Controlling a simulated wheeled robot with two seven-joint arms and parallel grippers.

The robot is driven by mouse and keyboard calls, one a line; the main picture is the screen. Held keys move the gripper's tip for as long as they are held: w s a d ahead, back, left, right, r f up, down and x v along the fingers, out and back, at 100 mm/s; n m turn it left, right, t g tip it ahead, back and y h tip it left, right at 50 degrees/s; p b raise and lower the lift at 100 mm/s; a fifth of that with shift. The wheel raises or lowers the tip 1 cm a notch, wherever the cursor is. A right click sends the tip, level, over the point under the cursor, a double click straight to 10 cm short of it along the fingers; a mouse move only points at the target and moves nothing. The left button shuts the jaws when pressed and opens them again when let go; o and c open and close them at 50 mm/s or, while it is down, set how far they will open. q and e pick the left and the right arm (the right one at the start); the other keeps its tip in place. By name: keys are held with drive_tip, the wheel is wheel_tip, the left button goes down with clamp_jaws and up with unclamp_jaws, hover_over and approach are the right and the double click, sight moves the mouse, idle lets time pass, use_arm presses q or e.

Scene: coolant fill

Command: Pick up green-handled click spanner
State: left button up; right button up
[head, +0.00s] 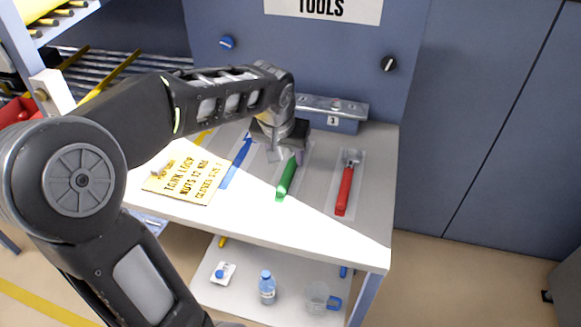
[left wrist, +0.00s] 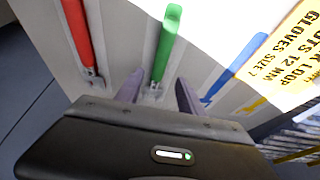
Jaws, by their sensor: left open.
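The green-handled click spanner (head: 287,178) lies on the bench top, its handle toward the front edge. In the left wrist view its green handle (left wrist: 167,45) points away from my gripper, and its metal head end lies near the fingers. My left gripper (head: 284,153) is over the head end of the green spanner and hides that part in the head view. In the left wrist view the left gripper (left wrist: 157,92) is open, its two fingers on either side of the spanner's metal end, with nothing held. I cannot tell its exact height above the bench. My right gripper is out of view.
A yellow note board (head: 190,179) lies further left. The lower shelf holds a bottle (head: 267,287) and a jug (head: 318,301).

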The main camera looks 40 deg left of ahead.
sight(290, 166)
use_arm(q)
drive_tip(key=shift+f, duration=0.1)
drive_tip(key=shift+p+x, duration=0.4)
drive_tip(key=shift+x, duration=2.1)
drive_tip(key=shift+d+f, duration=0.1)
drive_tip(key=shift+c, duration=0.4)
clamp_jaws()
